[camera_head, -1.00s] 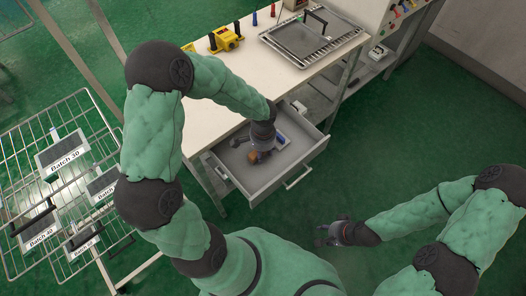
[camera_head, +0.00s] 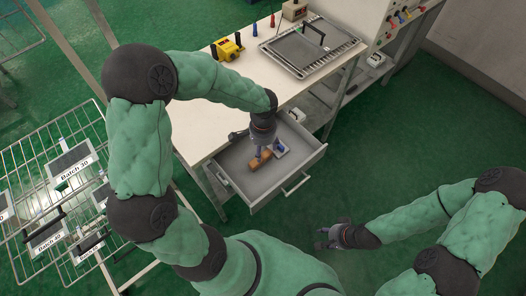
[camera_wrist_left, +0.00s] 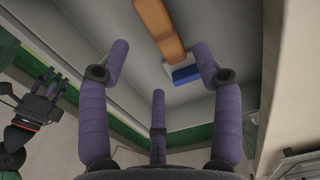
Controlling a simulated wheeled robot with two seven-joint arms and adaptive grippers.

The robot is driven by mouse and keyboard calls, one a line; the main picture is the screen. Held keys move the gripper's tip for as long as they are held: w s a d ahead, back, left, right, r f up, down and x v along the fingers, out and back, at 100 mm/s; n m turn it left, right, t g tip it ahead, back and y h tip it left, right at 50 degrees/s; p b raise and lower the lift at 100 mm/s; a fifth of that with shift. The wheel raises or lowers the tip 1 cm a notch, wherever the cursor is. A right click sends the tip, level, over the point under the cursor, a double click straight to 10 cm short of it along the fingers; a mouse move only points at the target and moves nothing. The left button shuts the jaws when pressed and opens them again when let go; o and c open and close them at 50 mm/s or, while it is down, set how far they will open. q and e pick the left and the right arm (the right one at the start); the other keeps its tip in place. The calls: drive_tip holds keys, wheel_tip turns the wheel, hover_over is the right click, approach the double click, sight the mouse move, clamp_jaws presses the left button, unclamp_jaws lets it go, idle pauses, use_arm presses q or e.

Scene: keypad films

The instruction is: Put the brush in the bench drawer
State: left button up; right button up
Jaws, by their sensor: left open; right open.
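The brush (camera_head: 260,160) shows as a brown, wood-coloured bar lying in the open bench drawer (camera_head: 238,172). It also shows in the left wrist view (camera_wrist_left: 160,28), lying on the grey drawer floor; I cannot make out bristles. My left gripper (camera_head: 262,150) is just above the brush, inside the drawer's outline. In the left wrist view its purple fingers (camera_wrist_left: 159,75) are spread with nothing between them. My right gripper (camera_head: 332,236) is open and empty, off to the right in front of the drawer, over the green floor.
A small blue and white item (camera_head: 281,148) lies in the drawer near one end of the brush. The bench top (camera_head: 205,118) holds a yellow device (camera_head: 228,48) and a tray (camera_head: 305,48). A wire rack (camera_head: 75,262) with batch labels stands at left.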

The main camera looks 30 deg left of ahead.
sight(263, 158)
use_arm(q)
drive_tip(key=shift+r+p, duration=0.45)
drive_tip(key=shift+r, duration=1.3)
